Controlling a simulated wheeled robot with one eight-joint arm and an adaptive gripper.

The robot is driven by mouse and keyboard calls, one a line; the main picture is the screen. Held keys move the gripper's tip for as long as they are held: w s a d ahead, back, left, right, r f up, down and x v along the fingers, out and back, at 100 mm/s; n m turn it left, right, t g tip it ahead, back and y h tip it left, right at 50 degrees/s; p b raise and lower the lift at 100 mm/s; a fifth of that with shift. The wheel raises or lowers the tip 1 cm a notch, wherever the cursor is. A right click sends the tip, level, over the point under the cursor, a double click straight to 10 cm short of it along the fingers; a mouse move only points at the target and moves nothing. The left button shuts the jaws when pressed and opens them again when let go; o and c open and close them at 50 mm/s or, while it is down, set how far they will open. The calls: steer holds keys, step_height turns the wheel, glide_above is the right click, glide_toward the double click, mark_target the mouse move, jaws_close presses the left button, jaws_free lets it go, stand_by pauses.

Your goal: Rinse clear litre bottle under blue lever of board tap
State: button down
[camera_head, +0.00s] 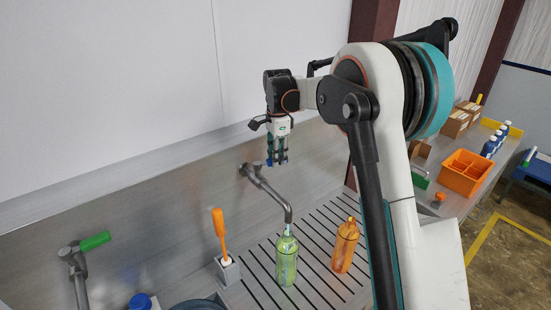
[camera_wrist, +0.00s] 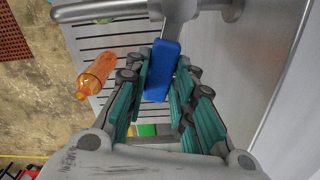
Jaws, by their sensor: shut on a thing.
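The board tap (camera_head: 262,183) comes out of the steel back wall, and its spout bends down over the slatted drainboard. A see-through, green-tinted bottle (camera_head: 286,262) stands upright with its mouth right below the spout end. I cannot tell whether water runs. The blue lever (camera_wrist: 163,72) of the tap lies between my fingers in the wrist view; only a bit of it shows in the head view. My gripper (camera_head: 277,160) points down above the tap and is shut on this lever. The spout (camera_wrist: 110,10) crosses the top of the wrist view.
An orange bottle (camera_head: 345,246) stands on the drainboard (camera_head: 318,275) right of the green-tinted one. An orange-handled brush (camera_head: 219,232) stands in a holder at left. A second tap with a green lever (camera_head: 95,241) is far left. An orange crate (camera_head: 465,172) is back right.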

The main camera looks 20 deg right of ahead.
steer(key=shift+s+a+m+b, duration=0.15)
steer(key=shift+s+m+b, duration=0.6)
steer(key=shift+m, duration=0.6)
steer(key=shift+s+a+m+b, duration=0.1)
steer(key=shift+s+m+b, duration=0.65)
steer(key=shift+m, duration=0.6)
steer(key=shift+s, duration=0.1)
steer(key=c, duration=1.4)
jaws_free()
steer(key=shift+o, duration=0.2)
step_height(320, 180, up, 12)
